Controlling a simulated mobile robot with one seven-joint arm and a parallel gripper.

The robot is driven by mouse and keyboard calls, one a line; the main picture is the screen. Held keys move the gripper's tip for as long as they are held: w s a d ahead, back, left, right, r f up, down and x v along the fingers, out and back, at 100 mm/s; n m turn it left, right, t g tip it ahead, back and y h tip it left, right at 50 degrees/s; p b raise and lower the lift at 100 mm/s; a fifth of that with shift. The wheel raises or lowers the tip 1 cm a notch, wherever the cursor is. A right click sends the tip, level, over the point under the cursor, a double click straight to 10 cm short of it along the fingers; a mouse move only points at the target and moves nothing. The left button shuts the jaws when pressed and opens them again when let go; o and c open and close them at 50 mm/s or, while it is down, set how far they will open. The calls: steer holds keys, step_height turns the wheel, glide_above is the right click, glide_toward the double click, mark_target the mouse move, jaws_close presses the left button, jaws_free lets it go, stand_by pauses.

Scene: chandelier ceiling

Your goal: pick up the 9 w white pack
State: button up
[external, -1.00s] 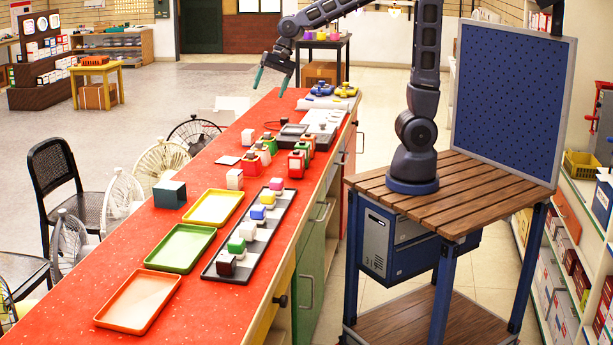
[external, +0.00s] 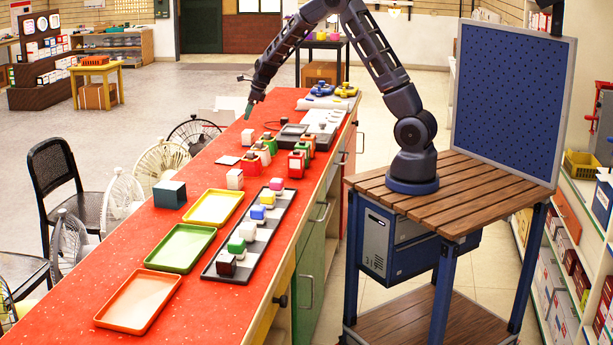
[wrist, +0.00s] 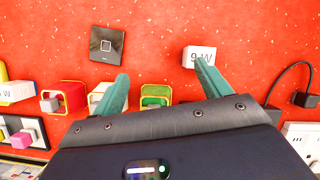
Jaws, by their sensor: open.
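The white pack (wrist: 202,51) marked "9 W" lies on the red counter in the wrist view, up and right of centre. In the external view a small white pack (external: 247,137) on the counter, just below my gripper, appears to be the same one. My gripper (wrist: 162,70) is open and empty, its two teal fingers spread. The right fingertip overlaps the pack's lower edge in the wrist view; I cannot tell if it touches. The left fingertip is well left of the pack. In the external view my gripper (external: 249,108) points down above the counter.
A dark square plate (wrist: 107,44) lies left of the pack. Several coloured holders, including a green one (wrist: 154,97), stand below it in the wrist view. A black plug with a cord (wrist: 304,99) is at the right. Red counter (wrist: 150,20) is bare above the pack.

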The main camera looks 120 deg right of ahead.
mark_target(248, 131)
steer(key=s+d+f+m, duration=0.3)
steer(key=s+d+f, duration=0.2)
steer(key=s, duration=0.1)
steer(key=shift+h, duration=0.3)
steer(key=x, duration=1)
steer(key=shift+w+d+f, duration=0.1)
steer(key=shift+w+f, duration=0.05)
steer(key=c, duration=1.1)
